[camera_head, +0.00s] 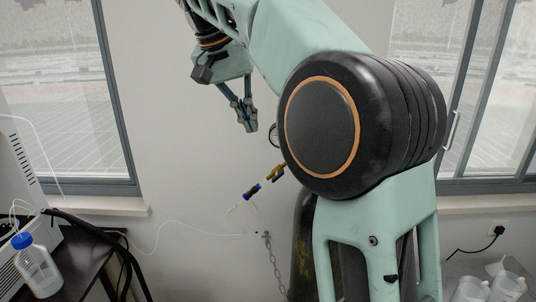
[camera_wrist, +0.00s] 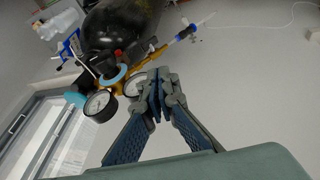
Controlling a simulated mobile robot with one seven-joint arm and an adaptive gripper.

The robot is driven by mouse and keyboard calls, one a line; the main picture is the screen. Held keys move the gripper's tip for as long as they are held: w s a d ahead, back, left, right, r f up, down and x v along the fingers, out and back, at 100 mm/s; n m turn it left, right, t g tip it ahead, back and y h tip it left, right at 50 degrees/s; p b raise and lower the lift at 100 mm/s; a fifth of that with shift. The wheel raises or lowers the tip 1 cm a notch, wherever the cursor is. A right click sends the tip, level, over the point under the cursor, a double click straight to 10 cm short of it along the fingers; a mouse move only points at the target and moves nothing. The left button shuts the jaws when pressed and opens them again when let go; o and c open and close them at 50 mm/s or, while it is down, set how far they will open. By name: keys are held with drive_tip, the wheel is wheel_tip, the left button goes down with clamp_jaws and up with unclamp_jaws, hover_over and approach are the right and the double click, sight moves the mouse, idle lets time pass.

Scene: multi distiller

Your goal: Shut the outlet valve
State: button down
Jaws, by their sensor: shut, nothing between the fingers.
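The brass outlet fitting (camera_head: 277,172) sticks out from behind my arm in the head view, with a blue connector (camera_head: 252,192) and thin white tube at its end. In the wrist view the brass regulator body (camera_wrist: 132,84) lies just beyond my fingertips, and the blue connector (camera_wrist: 185,33) is at its far end. A round pressure gauge (camera_wrist: 100,104) is left of the fingers. My gripper (camera_head: 246,125) is shut and empty, up and left of the fitting; it also shows in the wrist view (camera_wrist: 157,82). I cannot tell whether it touches the regulator. The outlet valve's handle is not clearly distinguishable.
A dark gas cylinder (camera_wrist: 118,25) bears the regulator; my arm hides most of it in the head view. A chain (camera_head: 272,265) hangs beside it. A bottle with a blue cap (camera_head: 38,268) stands at lower left. The wall space left of my gripper is clear.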

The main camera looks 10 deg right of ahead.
drive_tip(key=b, duration=0.1)
approach(281, 171)
wheel_tip(281, 171, down, 3)
drive_tip(key=w+a, duration=0.1)
drive_tip(key=w, duration=0.1)
drive_tip(key=shift+d+f, duration=0.6)
drive_tip(key=shift+f, duration=0.25)
drive_tip(key=shift+d+f, duration=0.6)
drive_tip(key=shift+f, duration=0.25)
drive_tip(key=shift+s+d+m+t+y+b, duration=0.1)
drive_tip(key=shift+d+m+t+y+b, duration=0.25)
drive_tip(key=shift+y, duration=0.75)
drive_tip(key=shift+s+d+n+t+y+b, duration=0.15)
drive_tip(key=shift+d+y, duration=0.35)
drive_tip(key=shift+y, duration=0.6)
drive_tip(key=shift+d, duration=0.25)
idle(1.0)
drive_tip(key=shift+a, duration=0.15)
idle(0.3)
